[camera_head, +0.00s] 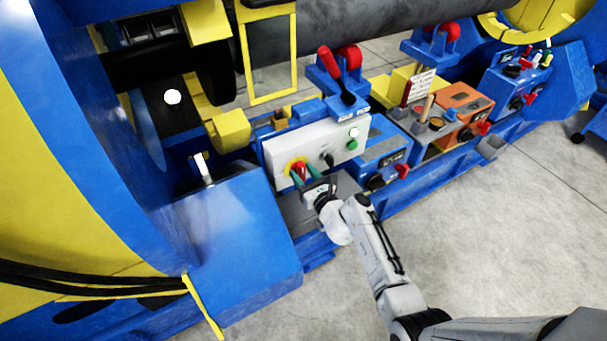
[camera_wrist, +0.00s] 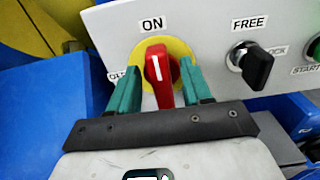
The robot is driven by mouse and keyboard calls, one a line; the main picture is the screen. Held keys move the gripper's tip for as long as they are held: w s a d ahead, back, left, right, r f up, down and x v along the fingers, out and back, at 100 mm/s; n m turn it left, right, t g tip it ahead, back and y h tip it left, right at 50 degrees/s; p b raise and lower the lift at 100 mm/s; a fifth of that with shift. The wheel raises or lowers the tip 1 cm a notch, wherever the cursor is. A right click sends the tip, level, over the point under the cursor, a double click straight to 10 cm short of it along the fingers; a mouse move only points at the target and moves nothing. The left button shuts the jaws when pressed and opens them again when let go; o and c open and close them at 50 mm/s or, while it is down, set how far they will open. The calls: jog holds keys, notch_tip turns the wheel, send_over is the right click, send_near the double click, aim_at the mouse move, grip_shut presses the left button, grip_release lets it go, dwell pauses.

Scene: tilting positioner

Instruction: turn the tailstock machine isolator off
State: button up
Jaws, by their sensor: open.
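The isolator is a red rotary handle (camera_wrist: 163,88) on a yellow disc (camera_wrist: 146,48), on the pale control panel (camera_head: 283,150). Its white mark points up toward the ON label (camera_wrist: 152,24). A second label at the disc's left is mostly hidden by a finger; it seems to read OFF. In the head view the isolator (camera_head: 298,166) sits at the panel's left end. My gripper (camera_wrist: 158,72) is open, with one green finger on each side of the red handle. I cannot tell whether either finger touches it. My gripper also shows in the head view (camera_head: 302,175).
Right of the isolator is a black key-like switch (camera_wrist: 256,68) labelled FREE and LOCK, then a green START button (camera_head: 352,145). A large blue housing (camera_head: 235,245) stands left of my gripper. Open floor lies at right.

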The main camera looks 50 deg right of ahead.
grip_shut()
dwell(0.5)
jog(key=shift+w+n, duration=0.1)
jog(key=shift+n, duration=0.2)
jog(key=n+b, duration=0.2)
jog(key=n, duration=0.1)
jog(key=shift+a+b, duration=0.25)
jog(key=shift+b, duration=0.15)
jog(key=n+b, duration=0.1)
jog(key=n, duration=0.2)
jog(key=n+b, duration=0.1)
jog(key=n, duration=0.1)
jog(key=shift+w+a+f+n+b, duration=0.15)
jog(key=shift+a+n+b, duration=0.05)
jog(key=shift+n+b, duration=0.2)
jog(key=n+b, duration=0.1)
jog(key=n, duration=0.1)
jog(key=n+b, duration=0.1)
jog(key=n, duration=0.1)
jog(key=shift+a+f+n, duration=0.15)
jog(key=shift+n, duration=0.15)
jog(key=shift+f+n+b, duration=0.1)
jog(key=shift+n+b, duration=0.7)
jog(key=shift+n, duration=1.2)
